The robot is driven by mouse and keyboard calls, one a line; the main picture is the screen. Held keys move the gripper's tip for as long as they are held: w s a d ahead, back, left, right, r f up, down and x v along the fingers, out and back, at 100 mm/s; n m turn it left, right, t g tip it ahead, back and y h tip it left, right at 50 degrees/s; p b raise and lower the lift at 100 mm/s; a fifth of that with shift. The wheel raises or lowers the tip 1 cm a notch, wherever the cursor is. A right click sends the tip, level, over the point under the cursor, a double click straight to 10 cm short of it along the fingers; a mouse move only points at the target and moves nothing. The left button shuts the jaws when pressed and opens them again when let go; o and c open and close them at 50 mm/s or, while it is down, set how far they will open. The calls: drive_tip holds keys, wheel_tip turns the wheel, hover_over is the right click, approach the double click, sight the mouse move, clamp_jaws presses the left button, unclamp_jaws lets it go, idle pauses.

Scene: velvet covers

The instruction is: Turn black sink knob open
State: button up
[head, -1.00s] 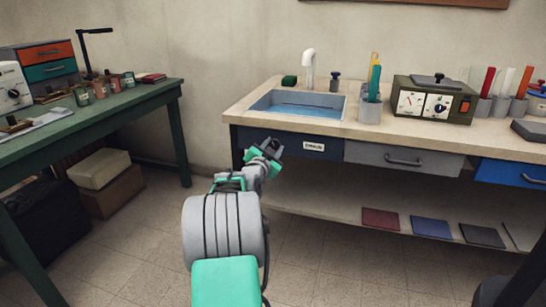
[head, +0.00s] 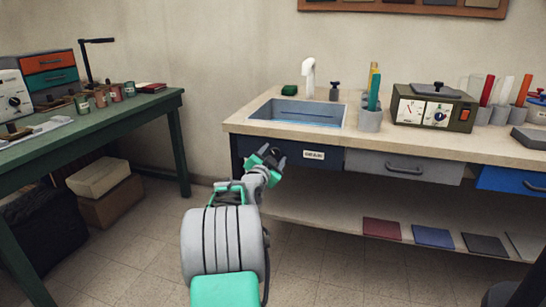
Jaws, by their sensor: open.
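The black sink knob (head: 334,91) stands upright on the counter just right of the white faucet (head: 308,77), behind the sink's back rim. It looks small and dark, and I cannot tell its turn position. The sink (head: 297,112) is a blue-lined basin set into the counter. My gripper (head: 277,158) is open and empty. It is in front of the navy drawer front below the sink, lower than the counter top and well apart from the knob.
A grey holder (head: 369,120) with coloured strips stands right of the sink, and an olive meter box (head: 432,108) is farther right. The counter (head: 235,123) has a front edge above my gripper. A green table (head: 150,104) stands at left.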

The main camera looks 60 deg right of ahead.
drive_tip(key=s+a+p, duration=0.1)
drive_tip(key=a, duration=0.6)
drive_tip(key=shift+s+a, duration=0.15)
drive_tip(key=shift+a, duration=0.2)
